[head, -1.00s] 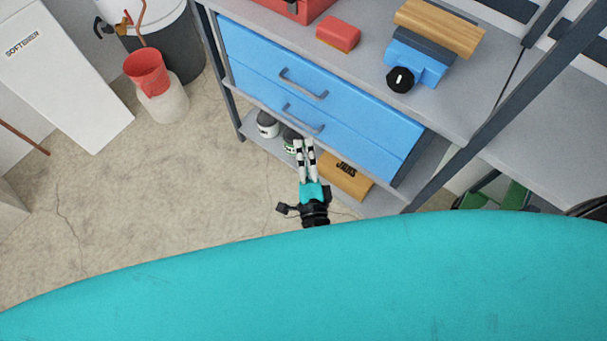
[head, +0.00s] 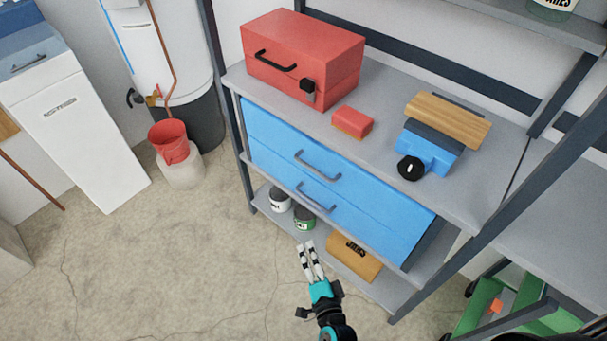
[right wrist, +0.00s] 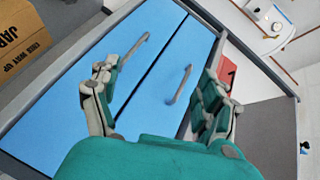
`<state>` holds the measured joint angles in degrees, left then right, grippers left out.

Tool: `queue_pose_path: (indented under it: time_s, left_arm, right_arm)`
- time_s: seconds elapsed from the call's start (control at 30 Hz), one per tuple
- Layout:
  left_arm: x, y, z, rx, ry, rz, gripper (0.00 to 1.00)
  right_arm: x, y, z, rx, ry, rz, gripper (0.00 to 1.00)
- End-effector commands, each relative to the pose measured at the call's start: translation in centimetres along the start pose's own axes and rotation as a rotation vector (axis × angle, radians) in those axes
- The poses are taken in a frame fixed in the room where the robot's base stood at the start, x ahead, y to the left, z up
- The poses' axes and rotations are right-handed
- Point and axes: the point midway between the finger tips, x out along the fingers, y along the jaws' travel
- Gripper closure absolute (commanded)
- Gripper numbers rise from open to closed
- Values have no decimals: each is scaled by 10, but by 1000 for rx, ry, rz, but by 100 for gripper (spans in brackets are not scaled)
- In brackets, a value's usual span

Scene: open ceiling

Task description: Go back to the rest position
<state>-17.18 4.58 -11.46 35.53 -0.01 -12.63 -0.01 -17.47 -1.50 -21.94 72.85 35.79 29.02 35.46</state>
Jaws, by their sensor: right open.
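My right gripper (head: 311,262) is in front of the shelf unit's lower part in the head view, near the jars and the cardboard box. In the right wrist view my right gripper (right wrist: 158,100) has its fingers spread wide, with nothing between them. Beyond the fingers are the blue drawers (right wrist: 140,65), which also show in the head view (head: 340,190) with both drawers shut. My left gripper is not in the head view.
The grey shelf unit (head: 450,197) carries a red toolbox (head: 300,60), a red block (head: 352,122) and a blue tool (head: 428,150). A cardboard box (head: 354,256) and jars (head: 304,218) are below. A red bucket (head: 172,143) stands left. The floor (head: 180,260) is clear.

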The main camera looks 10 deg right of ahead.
Motion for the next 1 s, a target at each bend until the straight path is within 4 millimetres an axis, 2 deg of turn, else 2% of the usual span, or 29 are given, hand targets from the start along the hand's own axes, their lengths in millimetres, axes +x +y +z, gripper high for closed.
queue_pose_path:
  time_s: [0.17,0.27,0.37,0.43,0.5,0.57,0.6,0.7,0.83,0.9,1.0]
  left_arm:
    - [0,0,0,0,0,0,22]
    - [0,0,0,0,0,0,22]
    - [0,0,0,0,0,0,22]
    - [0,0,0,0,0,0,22]
    - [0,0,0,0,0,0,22]
    - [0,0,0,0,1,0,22]
    - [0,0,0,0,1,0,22]
    - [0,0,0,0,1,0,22]
    - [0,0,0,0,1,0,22]
    - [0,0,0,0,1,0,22]
    - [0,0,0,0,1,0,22]
  right_arm:
    - [0,2,0,-5,-3,3,21]
    - [-5,20,6,-65,-39,40,21]
    - [-18,64,17,-214,-133,128,21]
    - [-36,109,24,-358,-232,214,21]
    - [-60,157,29,-509,-348,305,21]
    - [-86,196,30,-630,-452,380,21]
    - [-104,221,29,-707,-524,430,21]
    - [-155,277,22,-877,-706,542,21]
    - [-218,329,6,-1043,-924,656,21]
    - [-246,348,-2,-1102,-1019,700,21]
    - [-274,363,-11,-1157,-1115,738,21]
